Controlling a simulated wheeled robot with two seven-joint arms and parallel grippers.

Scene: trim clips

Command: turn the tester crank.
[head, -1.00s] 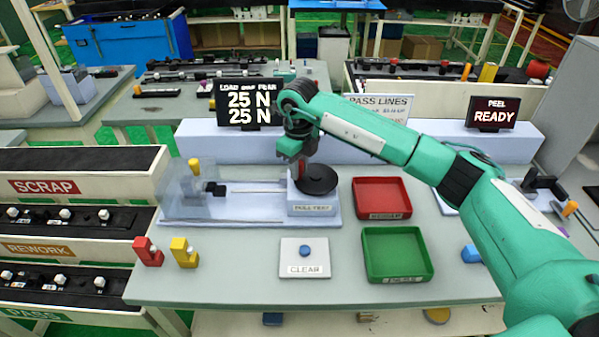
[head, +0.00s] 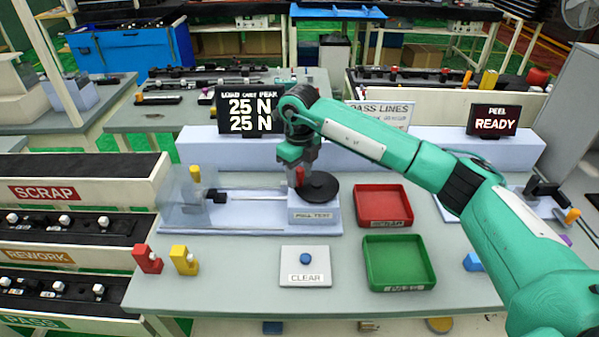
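The tester crank is a black disc (head: 321,188) with an upright red handle (head: 299,177), on the block labelled PULL TEST (head: 314,216) in the middle of the table. My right gripper (head: 297,165) points down at the red handle, on the left of the disc. Its fingers overlap the handle, and their grip on it is too small to make out. The load display (head: 250,112) reads 25 N on both lines. A rod runs left from the block to a black clamp (head: 217,195) behind a clear guard. My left gripper is not in view.
A red tray (head: 384,206) and a green tray (head: 398,262) lie right of the tester. A CLEAR pad with a blue button (head: 305,259) is in front. Red (head: 147,260) and yellow (head: 183,260) blocks stand front left. The PEEL display (head: 494,119) reads READY.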

